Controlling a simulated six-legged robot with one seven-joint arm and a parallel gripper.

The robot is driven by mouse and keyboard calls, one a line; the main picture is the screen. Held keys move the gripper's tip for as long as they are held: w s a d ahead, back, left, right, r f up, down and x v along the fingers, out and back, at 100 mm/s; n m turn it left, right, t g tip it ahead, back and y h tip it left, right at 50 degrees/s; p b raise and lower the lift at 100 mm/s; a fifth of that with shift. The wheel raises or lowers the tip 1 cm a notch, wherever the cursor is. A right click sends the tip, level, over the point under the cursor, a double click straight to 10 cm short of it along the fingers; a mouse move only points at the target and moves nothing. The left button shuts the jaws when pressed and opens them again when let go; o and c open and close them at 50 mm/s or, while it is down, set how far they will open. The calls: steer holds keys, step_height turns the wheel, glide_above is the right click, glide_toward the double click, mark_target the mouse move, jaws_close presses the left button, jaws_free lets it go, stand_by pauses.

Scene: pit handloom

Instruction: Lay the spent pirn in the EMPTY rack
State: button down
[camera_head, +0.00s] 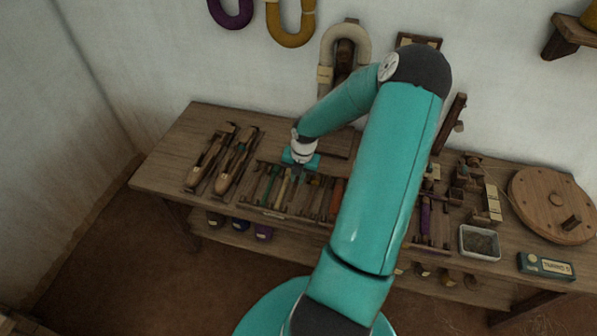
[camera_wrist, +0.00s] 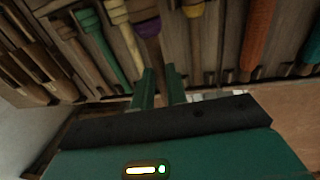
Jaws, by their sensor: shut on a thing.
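My gripper (camera_head: 299,167) is over the pirn racks on the bench, pointing down. In the wrist view its two green fingers (camera_wrist: 161,76) are close together. I cannot tell which rack is the EMPTY one.
Green (camera_wrist: 97,42) and orange (camera_wrist: 257,42) pirns lie close beside the gripper. Two wooden shuttles (camera_head: 234,160) lie left of the rack. A grey tray (camera_head: 479,243), a round wooden disc (camera_head: 549,207) and a teal box (camera_head: 545,266) sit at the right. A wall stands behind.

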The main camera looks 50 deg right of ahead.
steer(key=shift+f, duration=2.6)
steer(key=c, duration=1)
jaws_free()
steer(key=shift+s, duration=0.1)
steer(key=shift+r, duration=0.1)
steer(key=shift+r, duration=3.9)
